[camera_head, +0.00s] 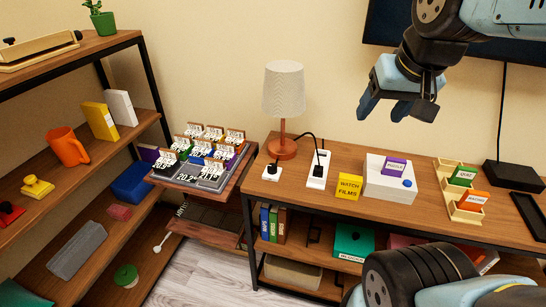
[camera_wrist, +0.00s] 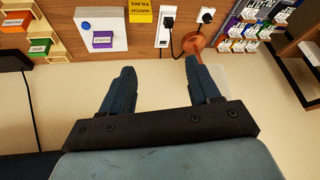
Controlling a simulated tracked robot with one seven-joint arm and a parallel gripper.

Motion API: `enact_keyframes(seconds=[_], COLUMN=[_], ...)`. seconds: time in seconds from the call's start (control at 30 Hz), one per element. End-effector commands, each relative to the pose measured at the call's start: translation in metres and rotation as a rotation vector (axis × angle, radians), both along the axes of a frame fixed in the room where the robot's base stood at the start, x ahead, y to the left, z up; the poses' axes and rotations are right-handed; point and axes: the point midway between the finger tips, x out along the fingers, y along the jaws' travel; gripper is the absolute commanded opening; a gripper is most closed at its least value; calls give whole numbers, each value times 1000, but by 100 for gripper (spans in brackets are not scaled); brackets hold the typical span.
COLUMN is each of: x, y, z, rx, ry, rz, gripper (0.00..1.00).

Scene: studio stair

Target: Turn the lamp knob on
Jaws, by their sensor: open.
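The lamp stands on the wooden cabinet at its left end, upright, with a pale ribbed shade (camera_head: 283,90) and a round copper base (camera_head: 282,149). A small dark spot shows on the front of the base, but I cannot tell whether it is the knob. In the wrist view the copper base (camera_wrist: 194,42) is beyond the right finger, which partly hides the lamp. My gripper (camera_head: 384,108) is open and empty, high above the cabinet and to the right of the lamp. Its two fingers (camera_wrist: 158,68) point toward the cabinet in the wrist view.
A power strip (camera_head: 318,170), a yellow box (camera_head: 349,186), a white box with a blue button (camera_head: 391,180) and a card rack (camera_head: 450,190) stand on the cabinet. A tag tray (camera_head: 211,172) is left of the lamp. The wall-mounted screen (camera_head: 480,55) is behind my arm.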

Motion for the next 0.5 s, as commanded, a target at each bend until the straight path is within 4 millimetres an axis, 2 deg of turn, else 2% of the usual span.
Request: enact_keyframes(seconds=[0.27,0.5], x=[60,113], y=[26,53], z=[-16,-42], rx=[182,279], ry=[150,287], rz=[-148,-327], gripper=[61,61])
